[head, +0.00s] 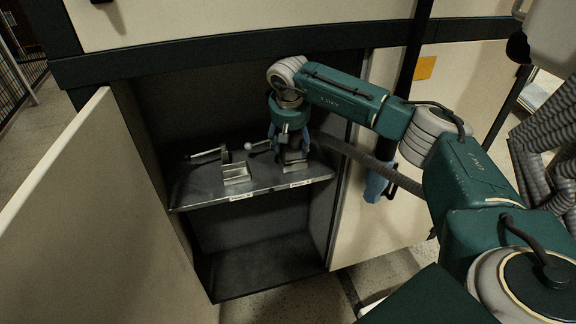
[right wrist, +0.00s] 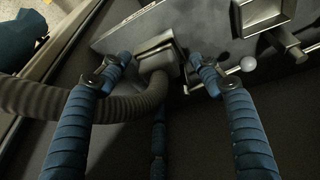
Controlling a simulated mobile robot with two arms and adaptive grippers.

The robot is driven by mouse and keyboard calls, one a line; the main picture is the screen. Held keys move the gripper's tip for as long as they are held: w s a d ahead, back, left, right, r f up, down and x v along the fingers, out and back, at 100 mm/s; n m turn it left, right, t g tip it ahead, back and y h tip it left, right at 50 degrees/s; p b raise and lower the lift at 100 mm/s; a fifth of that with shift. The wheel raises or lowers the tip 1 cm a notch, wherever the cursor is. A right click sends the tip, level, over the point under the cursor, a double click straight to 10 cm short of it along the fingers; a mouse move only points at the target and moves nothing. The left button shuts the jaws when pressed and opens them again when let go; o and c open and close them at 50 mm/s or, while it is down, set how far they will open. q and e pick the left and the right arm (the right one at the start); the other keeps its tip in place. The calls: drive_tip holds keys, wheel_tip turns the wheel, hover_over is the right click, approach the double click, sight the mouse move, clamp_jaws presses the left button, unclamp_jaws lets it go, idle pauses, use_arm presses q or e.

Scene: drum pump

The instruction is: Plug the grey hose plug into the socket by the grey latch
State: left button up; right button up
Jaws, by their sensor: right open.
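My right gripper (head: 288,135) reaches down over the right socket on the cabinet shelf. In the right wrist view its two blue-wrapped fingers (right wrist: 160,66) are spread, one on each side of the grey hose plug (right wrist: 158,62). The plug, on the end of a ribbed hose (right wrist: 125,105), sits at the right metal socket (right wrist: 152,42); I cannot tell how deeply it is in. A latch lever with a pale grey ball knob (right wrist: 248,63) lies beside this socket; the knob also shows in the head view (head: 248,146). My left gripper is not in view.
A second metal socket (head: 236,172) with a dark-knobbed lever (head: 203,155) stands on the left of the shelf (head: 190,195). The cabinet walls are close on both sides. The open door (head: 75,215) is at left. A blue object (head: 377,186) hangs right of the opening.

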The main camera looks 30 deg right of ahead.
drive_tip(key=s+a, duration=0.7)
drive_tip(key=s, duration=0.1)
drive_tip(key=shift+s+f, duration=0.25)
drive_tip(key=shift+f, duration=0.05)
